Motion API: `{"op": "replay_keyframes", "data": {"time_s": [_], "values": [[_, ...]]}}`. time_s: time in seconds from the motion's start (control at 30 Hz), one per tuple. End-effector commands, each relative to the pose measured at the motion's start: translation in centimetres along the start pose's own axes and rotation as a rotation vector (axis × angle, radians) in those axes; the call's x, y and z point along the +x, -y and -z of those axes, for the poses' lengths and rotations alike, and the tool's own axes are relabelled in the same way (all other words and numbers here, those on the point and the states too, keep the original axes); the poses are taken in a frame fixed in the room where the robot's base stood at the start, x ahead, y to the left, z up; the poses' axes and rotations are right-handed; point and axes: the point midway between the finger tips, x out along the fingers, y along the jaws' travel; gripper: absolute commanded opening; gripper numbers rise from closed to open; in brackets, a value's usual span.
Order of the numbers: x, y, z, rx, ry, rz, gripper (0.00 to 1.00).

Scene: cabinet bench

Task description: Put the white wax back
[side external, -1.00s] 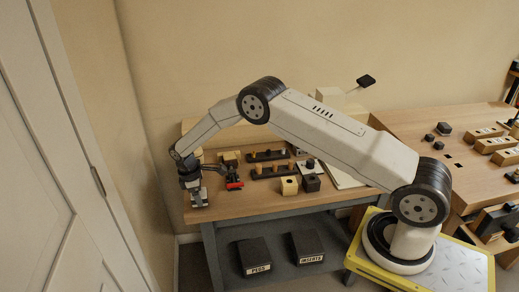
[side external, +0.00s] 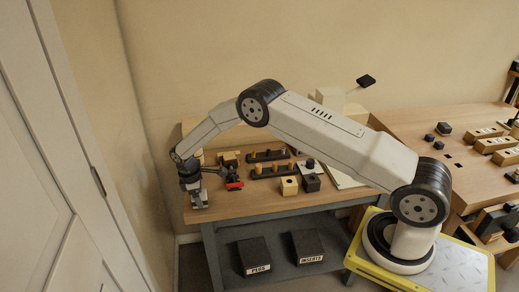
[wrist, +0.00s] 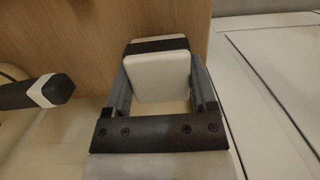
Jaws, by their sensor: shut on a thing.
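The white wax (wrist: 158,78) is a pale block with rounded corners, and it fills the space between my fingers in the wrist view. A dark band (wrist: 157,45) crosses its far end. My gripper (wrist: 161,88) is shut on the wax, with one grey finger on either side. In the side view my gripper (side external: 198,201) points down at the left front corner of the wooden bench (side external: 240,207). The wax is too small there to tell apart from the fingers. I cannot tell whether it touches the bench.
A red-and-black tool (side external: 234,185) is just right of my gripper. Dark racks with wooden pegs (side external: 272,170), a yellow block (side external: 289,186) and a dark block (side external: 311,183) stand further right. Labelled bins (side external: 254,256) sit on the lower shelf. A pale panelled door (side external: 50,170) is at left.

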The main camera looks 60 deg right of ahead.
Motion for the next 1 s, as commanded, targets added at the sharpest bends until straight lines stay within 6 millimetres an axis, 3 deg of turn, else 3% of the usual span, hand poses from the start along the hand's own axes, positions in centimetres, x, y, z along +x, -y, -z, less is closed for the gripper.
{"op": "replay_keyframes", "data": {"time_s": [0.7, 0.73, 0.8, 1.0], "values": [[0.72, 0.0, 0.1, 0.0, 0.0, 0.0, 0.18], [0.72, 0.01, 0.1, 0.0, 0.0, 0.0, 0.79], [0.72, 0.01, 0.09, 0.0, 0.0, 0.0, 1.0], [0.72, 0.02, 0.08, 0.0, 0.0, 0.0, 1.0]]}}
